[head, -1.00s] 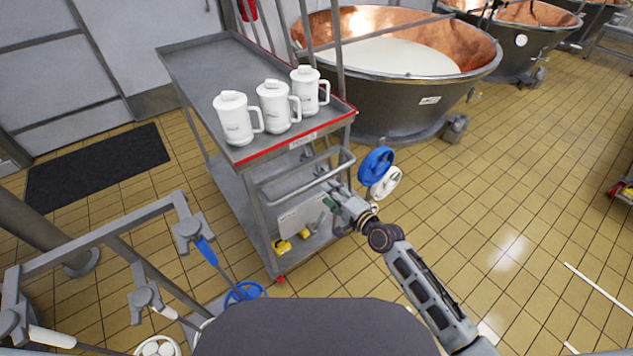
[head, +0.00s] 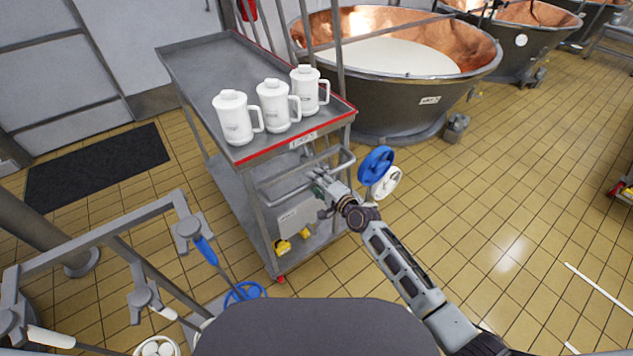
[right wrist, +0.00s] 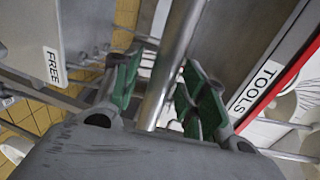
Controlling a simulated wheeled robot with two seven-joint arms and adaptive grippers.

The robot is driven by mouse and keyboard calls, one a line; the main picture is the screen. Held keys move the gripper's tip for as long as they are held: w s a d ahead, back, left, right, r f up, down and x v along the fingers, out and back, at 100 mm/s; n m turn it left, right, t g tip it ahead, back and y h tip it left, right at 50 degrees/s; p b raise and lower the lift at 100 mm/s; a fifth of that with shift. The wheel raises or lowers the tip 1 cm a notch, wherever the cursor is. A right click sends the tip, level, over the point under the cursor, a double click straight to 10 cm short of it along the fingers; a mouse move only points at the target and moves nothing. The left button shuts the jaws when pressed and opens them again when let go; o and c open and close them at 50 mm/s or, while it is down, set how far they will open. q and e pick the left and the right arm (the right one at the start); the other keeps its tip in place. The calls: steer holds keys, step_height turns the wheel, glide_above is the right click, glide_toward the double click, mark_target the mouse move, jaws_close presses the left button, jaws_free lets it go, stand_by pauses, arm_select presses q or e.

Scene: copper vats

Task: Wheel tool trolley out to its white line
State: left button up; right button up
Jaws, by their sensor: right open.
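The tool trolley (head: 205,48) is a grey metal cart with a red front edge and a label that reads TOOLS in the right wrist view (right wrist: 254,88). Three white lidded jugs (head: 276,106) stand on its top. Its push handle (head: 340,167) sticks out at the front. My right gripper (head: 319,183) is at this handle. In the right wrist view the handle bar (right wrist: 172,70) runs between the open green-padded fingers (right wrist: 156,92); contact is unclear. White lines (head: 598,289) lie on the floor at the right. My left gripper is out of view.
A copper vat (head: 395,95) stands right behind the trolley. Yellow pieces (head: 282,247) show low on the trolley. The tiled floor at right is mostly clear.

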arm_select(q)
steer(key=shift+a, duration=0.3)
arm_select(e)
steer(key=shift+w+a, duration=0.1)
steer(key=shift+c, duration=0.2)
jaws_close()
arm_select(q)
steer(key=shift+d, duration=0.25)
arm_select(e)
steer(key=shift+f, duration=0.1)
